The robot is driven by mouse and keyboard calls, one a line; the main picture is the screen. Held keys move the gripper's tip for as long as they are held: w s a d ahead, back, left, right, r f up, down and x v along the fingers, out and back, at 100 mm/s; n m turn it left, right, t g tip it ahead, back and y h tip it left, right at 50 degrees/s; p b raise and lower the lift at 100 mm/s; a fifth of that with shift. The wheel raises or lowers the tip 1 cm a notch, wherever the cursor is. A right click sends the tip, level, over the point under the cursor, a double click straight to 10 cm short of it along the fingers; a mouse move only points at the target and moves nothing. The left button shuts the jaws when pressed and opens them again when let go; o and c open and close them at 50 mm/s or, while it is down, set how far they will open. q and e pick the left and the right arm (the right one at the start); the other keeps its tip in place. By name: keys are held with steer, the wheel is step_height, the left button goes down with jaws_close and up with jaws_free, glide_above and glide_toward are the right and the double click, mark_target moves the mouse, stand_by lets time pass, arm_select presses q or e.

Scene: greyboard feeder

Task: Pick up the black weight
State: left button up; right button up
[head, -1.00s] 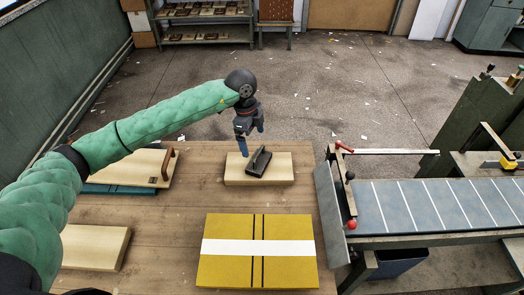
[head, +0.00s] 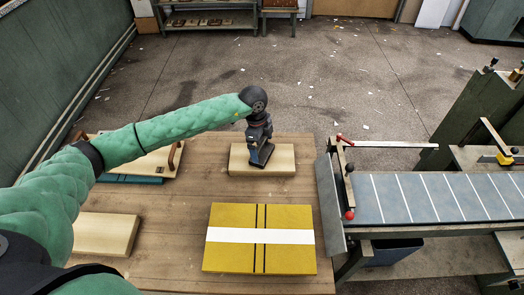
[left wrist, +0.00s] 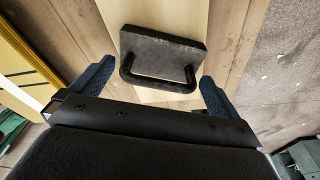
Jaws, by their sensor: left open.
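The black weight (left wrist: 162,52) is a dark flat block with a bar handle. It lies on a pale wooden board (head: 284,160) at the back of the table. In the left wrist view its handle lies just ahead of and between the two blue fingertips. My left gripper (left wrist: 158,88) is open and apart from the handle in that view. In the head view the left gripper (head: 261,160) is down over the board and hides most of the weight. My right gripper is not in view.
A yellow stack with a white band (head: 225,252) lies at the front of the table (head: 170,225). Another pale board (head: 105,233) is at the left. A board with a brown handle (head: 150,160) lies behind it. The feeder bed (head: 440,200) stands at the right.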

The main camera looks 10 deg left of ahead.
arm_select(q)
steer(key=shift+f, duration=0.2)
steer(key=c, duration=1.8)
steer(key=shift+r, duration=0.1)
steer(key=shift+c, duration=0.7)
steer(key=shift+r, duration=0.15)
